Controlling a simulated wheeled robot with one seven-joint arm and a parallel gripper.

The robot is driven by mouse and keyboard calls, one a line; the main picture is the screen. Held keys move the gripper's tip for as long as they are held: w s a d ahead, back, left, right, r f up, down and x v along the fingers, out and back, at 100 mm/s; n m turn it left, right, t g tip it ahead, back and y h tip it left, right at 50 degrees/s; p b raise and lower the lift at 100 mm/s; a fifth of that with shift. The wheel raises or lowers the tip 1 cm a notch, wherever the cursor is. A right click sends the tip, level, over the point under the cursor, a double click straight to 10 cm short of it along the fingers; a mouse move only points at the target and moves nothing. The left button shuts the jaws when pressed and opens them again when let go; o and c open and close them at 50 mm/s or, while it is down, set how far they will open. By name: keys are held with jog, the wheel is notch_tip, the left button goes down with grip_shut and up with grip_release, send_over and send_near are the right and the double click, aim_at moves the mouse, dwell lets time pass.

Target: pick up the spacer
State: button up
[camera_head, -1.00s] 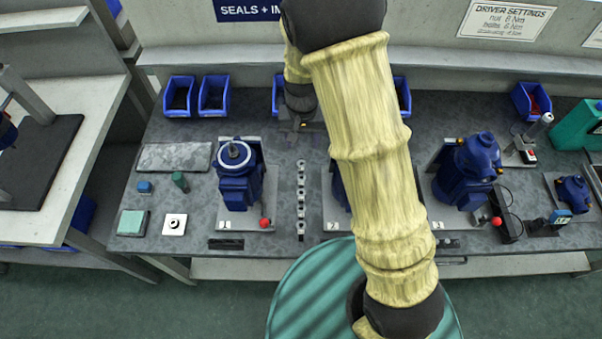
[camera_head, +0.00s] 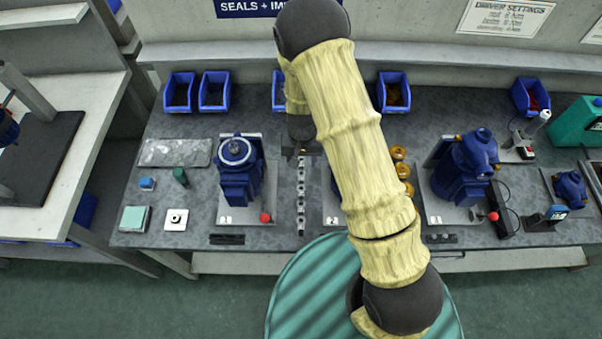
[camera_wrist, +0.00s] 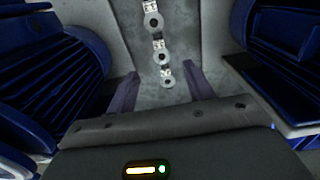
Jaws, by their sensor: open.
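A row of small grey rings with centre holes lies on the bench in the wrist view, with small printed white tags between them; they look like spacers. The nearest ring (camera_wrist: 167,82) lies between my fingers in the picture, and two more rings (camera_wrist: 158,57) lie farther up. The same row (camera_head: 301,195) runs front to back in the head view, between two pump stations. My gripper (camera_wrist: 160,88) is open and empty, above the near end of the row seen from the wrist. In the head view my gripper (camera_head: 303,152) hangs over the row's back end. I cannot tell its height.
A blue pump (camera_head: 238,170) stands left of the row; my arm hides much of the middle station. Another blue pump (camera_head: 465,170) stands to the right. Blue bins (camera_head: 215,92) line the back. Brass-coloured rings (camera_head: 402,170) lie right of my arm.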

aim_at(301, 175)
jog(key=shift+f, duration=0.4)
jog(key=shift+f+p, duration=0.8)
jog(key=shift+f, duration=1.6)
jog(key=shift+a+f, duration=0.15)
jog(key=shift+f, duration=0.05)
jog(key=shift+f, duration=0.25)
jog(key=shift+s, duration=0.1)
jog(key=shift+c, duration=0.2)
jog(key=c, duration=1)
